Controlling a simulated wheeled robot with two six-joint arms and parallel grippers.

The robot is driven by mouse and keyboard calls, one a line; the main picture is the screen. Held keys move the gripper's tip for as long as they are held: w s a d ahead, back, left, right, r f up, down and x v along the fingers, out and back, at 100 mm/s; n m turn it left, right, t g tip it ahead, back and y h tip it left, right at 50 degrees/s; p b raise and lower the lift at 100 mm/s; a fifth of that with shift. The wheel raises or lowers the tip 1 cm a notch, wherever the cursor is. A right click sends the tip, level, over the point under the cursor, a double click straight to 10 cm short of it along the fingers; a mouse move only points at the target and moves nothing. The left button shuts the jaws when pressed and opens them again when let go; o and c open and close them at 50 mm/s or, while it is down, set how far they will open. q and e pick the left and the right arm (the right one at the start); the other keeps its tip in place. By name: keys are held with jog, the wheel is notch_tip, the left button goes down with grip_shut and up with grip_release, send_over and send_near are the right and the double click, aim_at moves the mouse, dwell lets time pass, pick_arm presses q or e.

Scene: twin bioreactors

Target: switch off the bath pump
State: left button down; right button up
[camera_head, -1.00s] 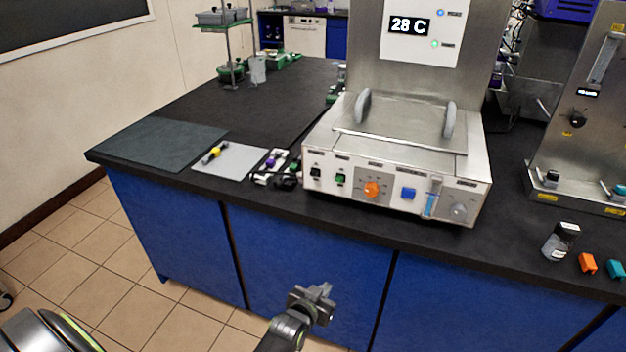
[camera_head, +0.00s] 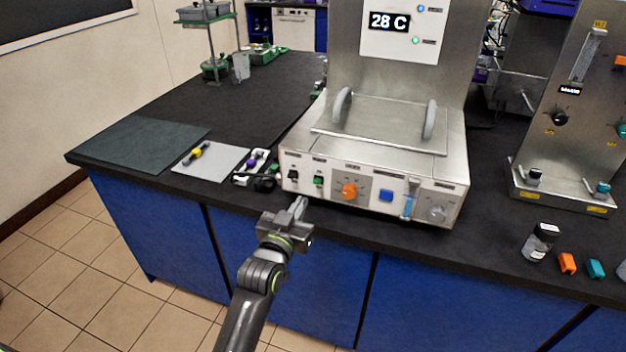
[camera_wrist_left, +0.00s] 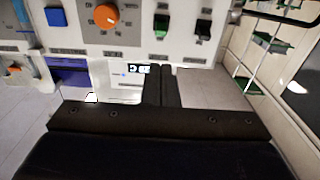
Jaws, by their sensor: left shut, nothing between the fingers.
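The bath (camera_head: 375,150) is a steel box with a lid, two grey handles and a white front panel. Its panel carries a black rocker switch (camera_head: 293,175), a green rocker switch (camera_head: 319,181), an orange knob (camera_head: 349,191) and a blue button (camera_head: 386,196). Their labels are too small to read. My left gripper (camera_head: 299,207) is shut and empty, just in front of and below the two rockers, apart from the panel. In the left wrist view, the green switch (camera_wrist_left: 161,25) and black switch (camera_wrist_left: 203,29) lie beyond the shut fingers (camera_wrist_left: 161,86). My right gripper is not in view.
A display (camera_head: 390,22) above the bath reads 28 C.

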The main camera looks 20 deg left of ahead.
aim_at(317, 181)
pick_arm(q)
jog(key=w+p, duration=0.1)
jog(key=w, duration=0.7)
jog(key=shift+d+r, duration=0.1)
jog(key=shift+d, duration=0.05)
jog(key=shift+w, duration=0.9)
jog(key=shift+f+b, duration=0.25)
jog(key=shift+b, duration=0.65)
jog(key=shift+t, duration=0.3)
